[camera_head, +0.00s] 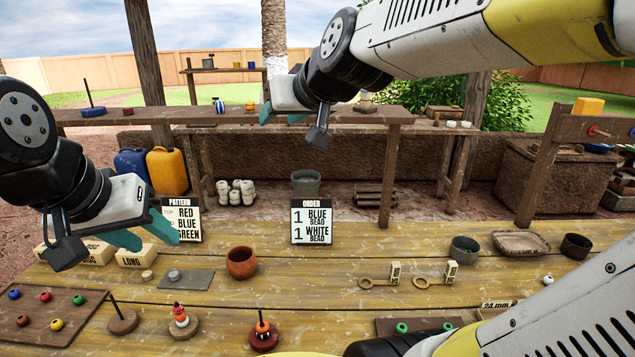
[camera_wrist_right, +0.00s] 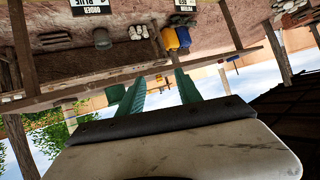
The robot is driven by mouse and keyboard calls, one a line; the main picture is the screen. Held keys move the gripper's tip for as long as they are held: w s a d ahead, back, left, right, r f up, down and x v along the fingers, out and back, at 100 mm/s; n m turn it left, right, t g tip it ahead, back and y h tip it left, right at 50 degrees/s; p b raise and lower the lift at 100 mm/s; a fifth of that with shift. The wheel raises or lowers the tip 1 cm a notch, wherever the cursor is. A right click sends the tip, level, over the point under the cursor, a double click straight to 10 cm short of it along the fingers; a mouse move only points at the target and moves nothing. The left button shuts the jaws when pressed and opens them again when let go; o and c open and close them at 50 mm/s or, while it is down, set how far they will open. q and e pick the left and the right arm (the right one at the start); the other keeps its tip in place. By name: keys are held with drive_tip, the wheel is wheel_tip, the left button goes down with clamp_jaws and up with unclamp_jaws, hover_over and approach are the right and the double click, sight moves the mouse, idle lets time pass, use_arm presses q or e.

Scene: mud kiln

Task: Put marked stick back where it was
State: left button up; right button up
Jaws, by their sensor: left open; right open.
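Several upright sticks on round bases show in the head view. A bare dark stick (camera_head: 115,308) stands on a brown base at the front left. A third stick (camera_head: 262,326) stands on a red base. Another stick (camera_head: 87,92) with a blue base is on the back shelf. I cannot tell which one is marked. My left gripper (camera_head: 142,232) is open and empty above the table's left side. My right gripper (camera_head: 282,116) is open and empty near the back shelf; its fingers show in the wrist view (camera_wrist_right: 160,80).
A board of coloured beads (camera_head: 60,300) lies at the front left. A clay cup (camera_head: 241,263) stands mid-table. PATTERN (camera_head: 182,219) and ORDER (camera_head: 311,222) signs stand at the table's back edge. The back shelf (camera_head: 200,115) holds small items. Bowls (camera_head: 464,250) stand at right.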

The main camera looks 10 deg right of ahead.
drive_tip(key=s+d+f+g, duration=0.2)
drive_tip(key=s+d+f, duration=0.1)
drive_tip(key=s+f, duration=0.3)
drive_tip(key=s+d+f+m+g+h, duration=0.1)
drive_tip(key=s+d+f+g, duration=0.2)
drive_tip(key=s+f, duration=0.4)
drive_tip(key=shift+s+h, duration=0.3)
drive_tip(key=shift+s, duration=0.55)
